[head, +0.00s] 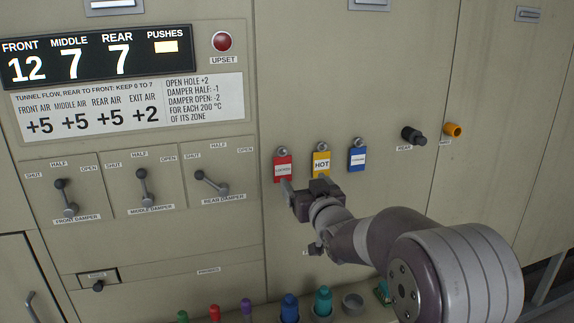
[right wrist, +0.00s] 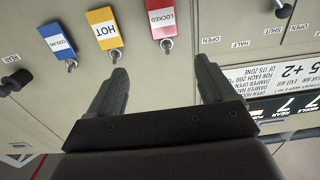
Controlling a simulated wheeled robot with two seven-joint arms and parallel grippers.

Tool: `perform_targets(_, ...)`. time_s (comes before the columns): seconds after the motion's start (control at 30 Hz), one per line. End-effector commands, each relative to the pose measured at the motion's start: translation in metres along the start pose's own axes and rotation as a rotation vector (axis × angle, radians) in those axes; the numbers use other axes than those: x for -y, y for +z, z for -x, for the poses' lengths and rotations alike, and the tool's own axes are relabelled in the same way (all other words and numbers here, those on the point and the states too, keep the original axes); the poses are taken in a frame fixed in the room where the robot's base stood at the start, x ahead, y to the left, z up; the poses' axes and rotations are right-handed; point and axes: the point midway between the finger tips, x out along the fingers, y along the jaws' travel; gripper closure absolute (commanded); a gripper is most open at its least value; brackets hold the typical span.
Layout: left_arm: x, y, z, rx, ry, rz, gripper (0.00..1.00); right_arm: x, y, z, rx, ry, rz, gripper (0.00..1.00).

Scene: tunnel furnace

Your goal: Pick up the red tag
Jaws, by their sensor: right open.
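The red tag (head: 282,169) hangs from a hook on the furnace panel, leftmost of three tags, and reads LOCKED in the right wrist view (right wrist: 164,21). My right gripper (head: 298,190) is in front of the panel, just below the red and yellow tags in the head view. In the right wrist view its two fingers (right wrist: 163,75) are apart with nothing between them. The red tag lies beyond the fingertips, roughly in line with the gap. My left gripper is not in view.
A yellow HOT tag (head: 321,164) and a blue tag (head: 357,159) hang beside the red one. A black knob (head: 413,136) and an orange plug (head: 453,129) stick out at right. Damper levers (head: 142,187) are at left. Coloured pegs (head: 290,307) stand below.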

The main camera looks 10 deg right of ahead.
Motion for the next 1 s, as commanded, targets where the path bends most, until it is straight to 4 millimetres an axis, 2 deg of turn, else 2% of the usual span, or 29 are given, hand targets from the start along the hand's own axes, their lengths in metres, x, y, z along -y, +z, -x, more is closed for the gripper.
perform_targets(0.2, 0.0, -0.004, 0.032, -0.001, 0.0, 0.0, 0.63, 0.001, -0.008, -0.045, -0.008, -0.003, -0.009, 0.17)
perform_targets(0.3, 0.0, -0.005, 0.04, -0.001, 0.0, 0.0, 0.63, 0.001, -0.006, -0.063, -0.008, -0.003, -0.009, 0.17)
perform_targets(0.43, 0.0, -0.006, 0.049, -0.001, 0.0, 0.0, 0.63, 0.0, -0.006, -0.076, -0.007, -0.002, -0.008, 0.17)
perform_targets(0.6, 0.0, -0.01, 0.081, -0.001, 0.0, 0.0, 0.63, -0.001, -0.009, -0.105, -0.006, -0.003, -0.008, 0.17)
perform_targets(0.7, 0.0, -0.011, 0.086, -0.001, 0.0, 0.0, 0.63, -0.001, -0.004, -0.119, -0.006, -0.003, -0.008, 0.17)
perform_targets(0.97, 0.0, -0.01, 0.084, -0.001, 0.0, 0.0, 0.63, -0.001, 0.0, -0.124, -0.007, -0.003, -0.008, 0.17)
perform_targets(1.0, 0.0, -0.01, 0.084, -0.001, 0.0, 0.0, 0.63, -0.001, 0.0, -0.124, -0.007, -0.003, -0.008, 0.27)
